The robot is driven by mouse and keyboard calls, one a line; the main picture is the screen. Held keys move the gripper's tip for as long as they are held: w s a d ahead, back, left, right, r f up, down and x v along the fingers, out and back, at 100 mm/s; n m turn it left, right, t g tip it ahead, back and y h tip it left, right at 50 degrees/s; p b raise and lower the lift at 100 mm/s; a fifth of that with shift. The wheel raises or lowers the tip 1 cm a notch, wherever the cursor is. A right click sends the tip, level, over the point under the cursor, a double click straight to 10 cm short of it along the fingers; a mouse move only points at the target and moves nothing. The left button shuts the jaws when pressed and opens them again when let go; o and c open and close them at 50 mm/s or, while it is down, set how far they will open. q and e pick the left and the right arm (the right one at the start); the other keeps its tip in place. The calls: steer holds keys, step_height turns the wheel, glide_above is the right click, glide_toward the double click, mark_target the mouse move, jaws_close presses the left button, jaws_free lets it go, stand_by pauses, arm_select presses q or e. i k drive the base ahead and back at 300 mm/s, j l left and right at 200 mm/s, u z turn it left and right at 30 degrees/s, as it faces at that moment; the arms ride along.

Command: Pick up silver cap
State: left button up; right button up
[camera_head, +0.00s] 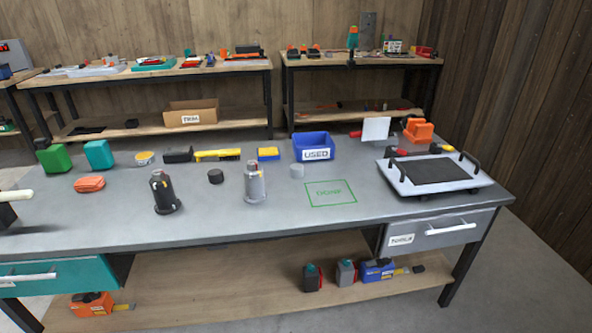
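The silver cap (297,171) is a small light-grey cylinder standing on the grey worktable (110,222). It is just in front of the blue bin marked USED and left of the green DONE square. A black cap (215,176) of similar shape stands to its left. A silver bottle-like body (254,186) stands upright between the two caps, nearer the front. A black one (164,194) stands farther left.
The blue USED bin (313,147) is behind the silver cap. The green DONE square (330,193) is empty. A white tray (433,176) with black handles stands at the right. Yellow and black tools (216,155) lie along the back. The table front is largely clear.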

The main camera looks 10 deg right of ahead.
mark_target(296, 170)
steer(key=i+j, duration=0.1)
steer(key=i+j+z, duration=0.15)
steer(key=z, duration=0.15)
steer(key=i+j+z, duration=0.3)
steer(key=z, duration=1.05)
